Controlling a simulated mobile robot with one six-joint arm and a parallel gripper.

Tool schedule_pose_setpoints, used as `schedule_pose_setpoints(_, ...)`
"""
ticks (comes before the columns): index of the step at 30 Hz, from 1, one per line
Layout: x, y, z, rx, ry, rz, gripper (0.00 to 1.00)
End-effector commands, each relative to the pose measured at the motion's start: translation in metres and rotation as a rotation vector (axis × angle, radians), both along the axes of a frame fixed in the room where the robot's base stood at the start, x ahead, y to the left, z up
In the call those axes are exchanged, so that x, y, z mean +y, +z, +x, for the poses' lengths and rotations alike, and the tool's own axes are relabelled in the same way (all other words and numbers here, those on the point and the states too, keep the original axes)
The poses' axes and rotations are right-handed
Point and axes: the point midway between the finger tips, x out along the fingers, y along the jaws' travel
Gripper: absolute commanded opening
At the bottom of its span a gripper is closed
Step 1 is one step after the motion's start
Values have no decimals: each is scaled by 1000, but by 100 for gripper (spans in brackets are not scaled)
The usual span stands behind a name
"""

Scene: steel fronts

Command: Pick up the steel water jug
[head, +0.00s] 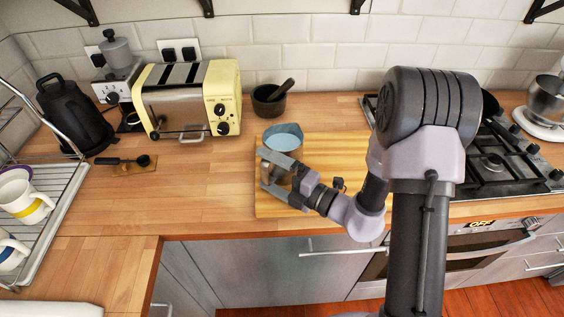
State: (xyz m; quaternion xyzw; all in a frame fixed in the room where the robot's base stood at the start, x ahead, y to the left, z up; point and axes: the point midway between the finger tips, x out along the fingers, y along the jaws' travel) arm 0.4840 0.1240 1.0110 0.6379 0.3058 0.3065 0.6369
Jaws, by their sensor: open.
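The steel water jug (283,139) stands upright on the wooden board, left of my arm. Its wide rim and pale blue-grey inside show; much of its lower body is hidden behind my gripper. My gripper (264,170) is open, low over the board, on the near side of the jug, with its fingers pointing left. One finger lies close to the jug's body, but I cannot tell whether it touches or whether any part of the jug is between the fingers.
The wooden board (345,148) lies under the jug. A dark mortar with pestle (268,101) stands behind it, and a cream toaster (187,98) to the left. A gas hob (495,160) is at right, partly behind my arm. Counter left of the board (205,185) is clear.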

Motion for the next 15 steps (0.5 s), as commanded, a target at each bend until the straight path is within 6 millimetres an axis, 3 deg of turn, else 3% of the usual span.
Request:
schedule_pose_setpoints(4,22,-4,16,-3,4,-1,100)
schedule_pose_setpoints(12,26,-2,21,-1,1,-1,100)
schedule_pose_setpoints(15,26,-2,21,0,1,0,80)
